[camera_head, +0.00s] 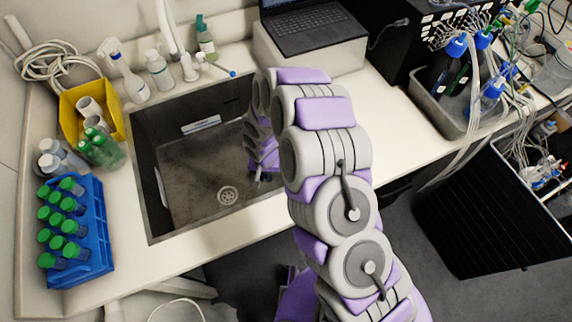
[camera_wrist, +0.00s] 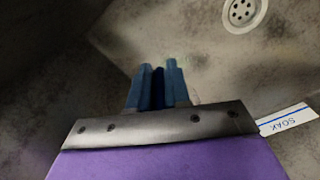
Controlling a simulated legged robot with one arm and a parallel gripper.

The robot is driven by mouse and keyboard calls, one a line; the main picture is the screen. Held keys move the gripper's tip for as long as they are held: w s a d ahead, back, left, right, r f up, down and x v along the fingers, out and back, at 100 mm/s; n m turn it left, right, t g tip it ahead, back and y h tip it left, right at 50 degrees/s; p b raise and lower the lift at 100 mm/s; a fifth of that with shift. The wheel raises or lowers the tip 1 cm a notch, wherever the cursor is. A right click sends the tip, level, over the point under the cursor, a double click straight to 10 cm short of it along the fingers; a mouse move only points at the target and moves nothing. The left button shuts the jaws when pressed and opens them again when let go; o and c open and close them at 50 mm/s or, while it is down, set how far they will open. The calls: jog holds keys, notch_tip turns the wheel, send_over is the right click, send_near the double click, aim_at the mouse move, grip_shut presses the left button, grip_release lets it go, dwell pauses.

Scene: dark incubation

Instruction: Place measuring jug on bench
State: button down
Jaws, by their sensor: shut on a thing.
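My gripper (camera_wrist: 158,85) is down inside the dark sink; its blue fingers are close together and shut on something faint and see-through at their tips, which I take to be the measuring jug. Its outline cannot be made out. In the head view my gripper (camera_head: 266,172) shows partly at the sink's right side, half hidden by my arm. The pale bench (camera_head: 405,122) runs around the sink and on to the right.
The sink (camera_head: 190,185) has a drain (camera_head: 228,196) and a white label (camera_wrist: 288,119) reading SOAK. A blue rack (camera_head: 97,225) of green-capped bottles and a yellow bin (camera_head: 75,125) stand left. A laptop (camera_head: 310,28) stands behind. A tray of tubed bottles (camera_head: 440,112) stands right. Bench right of my arm is clear.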

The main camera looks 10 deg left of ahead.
jog(key=shift+r, duration=0.3)
